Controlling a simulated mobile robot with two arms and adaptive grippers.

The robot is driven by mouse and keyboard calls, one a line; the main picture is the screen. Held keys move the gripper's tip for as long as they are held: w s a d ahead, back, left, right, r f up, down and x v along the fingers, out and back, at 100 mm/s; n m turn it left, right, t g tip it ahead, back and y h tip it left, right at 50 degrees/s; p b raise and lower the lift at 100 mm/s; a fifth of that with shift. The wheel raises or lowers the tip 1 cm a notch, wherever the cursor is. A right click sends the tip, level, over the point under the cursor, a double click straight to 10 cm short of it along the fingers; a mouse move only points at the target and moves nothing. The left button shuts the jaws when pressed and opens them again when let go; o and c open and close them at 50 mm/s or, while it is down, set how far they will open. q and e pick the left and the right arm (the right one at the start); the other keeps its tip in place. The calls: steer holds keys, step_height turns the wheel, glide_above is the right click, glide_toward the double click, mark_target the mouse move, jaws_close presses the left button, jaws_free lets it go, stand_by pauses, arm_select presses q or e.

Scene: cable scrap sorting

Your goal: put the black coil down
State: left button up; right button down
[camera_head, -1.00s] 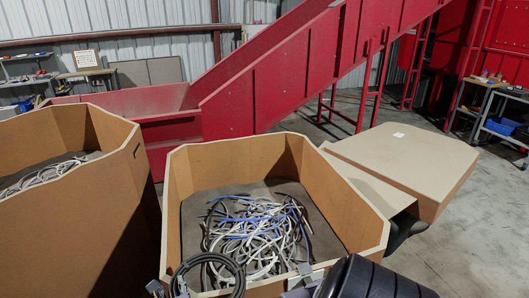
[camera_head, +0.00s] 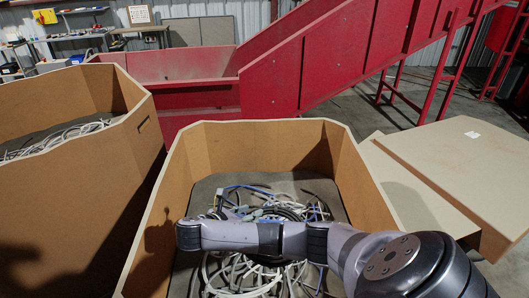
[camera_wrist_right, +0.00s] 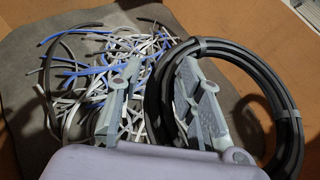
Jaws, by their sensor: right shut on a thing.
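The black coil (camera_wrist_right: 287,130) is a thick ring of cable with tie bands, on the right of the right wrist view. My right gripper (camera_wrist_right: 162,70) is shut on its near-left side, with one finger inside the ring and the other outside. In the head view my right arm reaches across the box from the right and hides much of the gripper and coil. The coil is over the cable scrap (camera_wrist_right: 85,75), a tangle of white, grey, blue and black pieces. I cannot tell whether the coil touches the scrap or the floor. My left gripper is not in view.
The scrap lies in an open cardboard box (camera_head: 255,133) with a grey bottom. A second box (camera_head: 75,190) with white cable stands on the left. A red conveyor (camera_head: 310,70) rises behind. A tan flat-topped object (camera_head: 460,160) is on the right.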

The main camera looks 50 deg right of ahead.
arm_select(q)
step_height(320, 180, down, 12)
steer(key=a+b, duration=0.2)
steer(key=b, duration=0.9)
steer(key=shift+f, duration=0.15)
arm_select(e)
step_height(320, 180, down, 18)
steer(key=shift+a+f, duration=0.15)
steer(key=shift+f, duration=0.05)
steer(key=shift+f, duration=0.15)
steer(key=shift+f, duration=0.45)
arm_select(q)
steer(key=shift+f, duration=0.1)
arm_select(e)
steer(key=c, duration=1.1)
jaws_free()
steer(key=shift+o, duration=0.2)
